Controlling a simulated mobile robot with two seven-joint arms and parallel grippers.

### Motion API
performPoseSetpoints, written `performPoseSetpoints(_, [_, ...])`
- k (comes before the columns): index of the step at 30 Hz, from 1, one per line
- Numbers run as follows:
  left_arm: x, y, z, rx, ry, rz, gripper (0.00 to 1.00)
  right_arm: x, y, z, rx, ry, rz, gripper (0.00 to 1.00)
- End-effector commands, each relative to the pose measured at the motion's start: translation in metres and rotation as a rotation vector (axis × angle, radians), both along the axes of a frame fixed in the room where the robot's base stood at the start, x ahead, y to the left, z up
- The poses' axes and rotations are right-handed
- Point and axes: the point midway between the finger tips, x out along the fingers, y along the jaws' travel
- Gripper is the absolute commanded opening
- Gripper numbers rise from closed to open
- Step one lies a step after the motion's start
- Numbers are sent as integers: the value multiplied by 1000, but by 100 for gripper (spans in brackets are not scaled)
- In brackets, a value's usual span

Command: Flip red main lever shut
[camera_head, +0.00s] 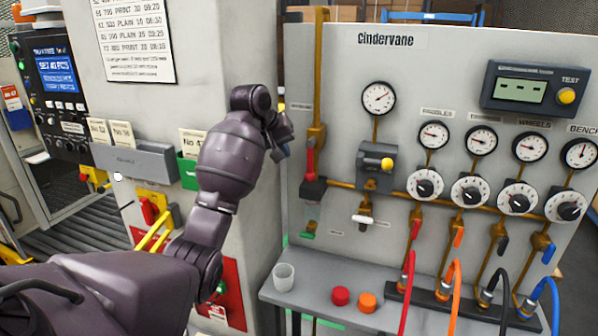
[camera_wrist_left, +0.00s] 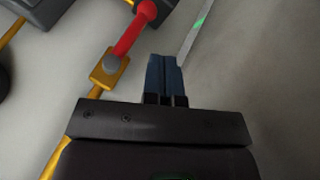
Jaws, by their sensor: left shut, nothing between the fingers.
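The red main lever (camera_head: 310,158) is on the left part of the grey panel, on the brass vertical pipe above a dark block. It lies roughly in line with the pipe. In the left wrist view the red lever (camera_wrist_left: 131,32) runs from a grey bolt on a brass valve body (camera_wrist_left: 110,70) toward the upper right. My left gripper (camera_head: 284,142) is just left of the lever in the head view. In the wrist view its blue fingers (camera_wrist_left: 165,75) are shut and empty, beside the lever with a visible gap. My right gripper is not in view.
Gauges (camera_head: 378,98) and black dials (camera_head: 424,185) fill the panel to the right. A white-handled valve (camera_head: 370,221) sits low. The shelf (camera_head: 325,304) holds a cup (camera_head: 284,277), a red cap (camera_head: 341,296) and an orange cap (camera_head: 367,302). Coloured hoses hang at right.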

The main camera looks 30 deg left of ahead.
Motion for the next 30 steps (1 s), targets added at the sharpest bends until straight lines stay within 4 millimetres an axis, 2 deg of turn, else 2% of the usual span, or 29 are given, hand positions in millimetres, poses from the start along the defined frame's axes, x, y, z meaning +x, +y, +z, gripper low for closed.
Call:
performPoseSetpoints(8, [3, -1, -4, 0, 0, 0, 0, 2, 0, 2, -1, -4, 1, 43])
performPoseSetpoints(22, [41, -7, -62, 0, 2, -2, 0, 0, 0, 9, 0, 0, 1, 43])
performPoseSetpoints(30, [54, -8, -81, 1, -1, 0, 0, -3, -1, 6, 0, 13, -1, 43])
